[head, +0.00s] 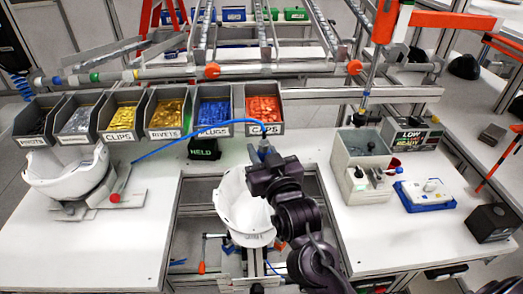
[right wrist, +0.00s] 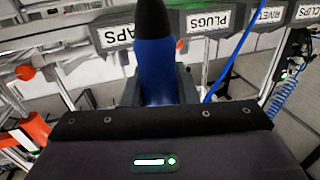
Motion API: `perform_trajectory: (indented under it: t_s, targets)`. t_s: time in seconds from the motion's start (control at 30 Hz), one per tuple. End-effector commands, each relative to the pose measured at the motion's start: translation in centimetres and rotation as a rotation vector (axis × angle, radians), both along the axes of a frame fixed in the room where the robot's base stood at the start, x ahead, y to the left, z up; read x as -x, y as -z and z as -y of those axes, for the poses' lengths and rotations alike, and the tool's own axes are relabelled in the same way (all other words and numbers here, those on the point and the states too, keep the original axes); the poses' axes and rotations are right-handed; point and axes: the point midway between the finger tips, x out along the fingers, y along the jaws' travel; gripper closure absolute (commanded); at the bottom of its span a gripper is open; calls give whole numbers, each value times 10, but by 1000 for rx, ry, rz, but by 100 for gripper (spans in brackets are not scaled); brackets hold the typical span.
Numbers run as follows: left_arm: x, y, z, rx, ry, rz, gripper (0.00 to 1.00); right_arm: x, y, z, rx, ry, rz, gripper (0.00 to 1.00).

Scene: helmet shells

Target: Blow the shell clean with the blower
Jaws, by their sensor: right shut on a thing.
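A white helmet shell (head: 240,208) sits in the central gap of the bench, partly hidden behind my right gripper and arm. Another white shell (head: 65,178) sits on a holder at the left of the bench. My right gripper (head: 265,152) is above the right rear part of the central shell. It is shut on the blower, whose blue body with a black tip (right wrist: 156,75) stands between the fingers in the right wrist view. A blue hose (head: 195,138) arches from the left to the blower. My left gripper is not in view.
Labelled bins of small parts (head: 165,112) line the back of the bench, with a black WELD box (head: 204,148) in front. A grey box (head: 358,160) and a blue tray (head: 425,196) stand at the right. The front left bench top is clear.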

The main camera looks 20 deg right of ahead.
Motion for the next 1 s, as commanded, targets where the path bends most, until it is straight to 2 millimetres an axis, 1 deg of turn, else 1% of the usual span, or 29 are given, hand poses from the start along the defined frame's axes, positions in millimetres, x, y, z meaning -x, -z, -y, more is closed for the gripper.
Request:
perform_trajectory:
  t_s: [0.07, 0.1, 0.13, 0.17, 0.27, 0.37, 1.0]
  targets:
    - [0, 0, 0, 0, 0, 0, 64, 0, -1, 0, 0, 0, 1, 100]
    - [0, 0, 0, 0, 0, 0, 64, 0, -1, 0, 0, 0, 1, 79]
    - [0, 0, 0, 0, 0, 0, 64, 0, -1, 0, 0, 0, 1, 83]
    - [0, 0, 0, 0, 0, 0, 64, 0, -1, 0, 0, 0, 1, 85]
    - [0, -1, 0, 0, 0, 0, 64, 0, -1, 0, 0, 0, 1, 85]
    - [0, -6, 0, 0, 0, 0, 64, 0, -7, 0, 0, 0, 2, 85]
    - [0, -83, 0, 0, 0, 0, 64, 0, -84, 0, 0, 0, 1, 84]
